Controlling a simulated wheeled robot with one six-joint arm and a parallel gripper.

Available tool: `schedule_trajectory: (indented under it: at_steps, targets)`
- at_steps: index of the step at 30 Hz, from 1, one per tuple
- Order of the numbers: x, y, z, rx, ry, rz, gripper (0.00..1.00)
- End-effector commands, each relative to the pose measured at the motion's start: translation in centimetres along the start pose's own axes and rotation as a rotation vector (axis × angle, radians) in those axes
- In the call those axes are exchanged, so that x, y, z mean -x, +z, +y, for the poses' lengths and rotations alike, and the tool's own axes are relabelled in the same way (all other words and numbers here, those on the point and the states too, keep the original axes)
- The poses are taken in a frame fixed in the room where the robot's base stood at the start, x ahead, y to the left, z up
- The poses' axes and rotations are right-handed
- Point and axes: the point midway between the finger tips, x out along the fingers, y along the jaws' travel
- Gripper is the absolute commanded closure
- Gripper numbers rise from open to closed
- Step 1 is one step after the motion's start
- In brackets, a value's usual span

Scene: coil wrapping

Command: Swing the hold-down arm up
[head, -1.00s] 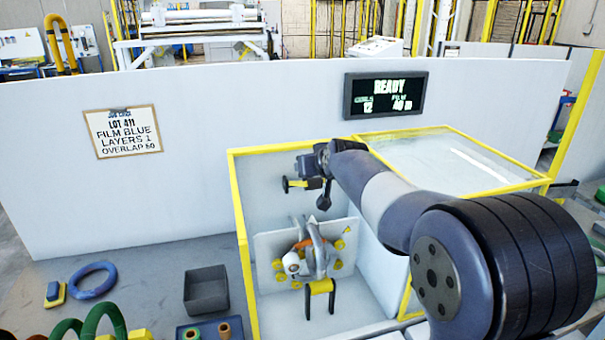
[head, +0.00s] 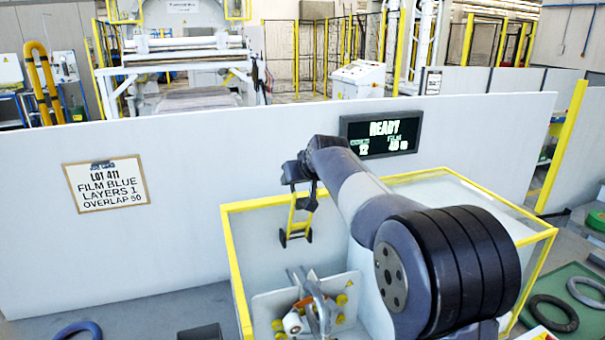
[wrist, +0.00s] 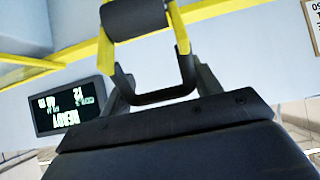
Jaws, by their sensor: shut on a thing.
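The hold-down arm (head: 291,217) is a yellow two-bar frame inside the yellow-edged enclosure. In the head view it stands steeply, with black parts at its lower end. In the wrist view its yellow bars (wrist: 182,30) run to a black cylinder (wrist: 135,18), and a black U-shaped bar (wrist: 158,96) lies at the near end. My gripper (head: 300,180) is shut on the near, upper end of the arm; the exact contact is partly hidden.
The enclosure's yellow rails (head: 234,265) surround the work area, with a clear panel at right. A white partition (head: 180,250) stands behind, carrying a READY display (head: 382,133) and a lot sign (head: 105,187).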

Motion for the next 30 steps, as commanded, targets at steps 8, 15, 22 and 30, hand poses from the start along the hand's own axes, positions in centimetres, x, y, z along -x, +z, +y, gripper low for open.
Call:
schedule_trajectory:
  at_steps: [8, 15, 22, 30]
  targets:
    - [-2.0, -0.8, 0.1, 0.002, 0.000, -0.116, 0.81]
    - [-2.8, -1.2, 0.1, 0.001, 0.001, -0.170, 0.81]
    - [-3.0, -1.1, 0.1, 0.000, 0.003, -0.192, 0.81]
    - [-3.0, -1.1, 0.2, -0.001, 0.003, -0.195, 0.81]
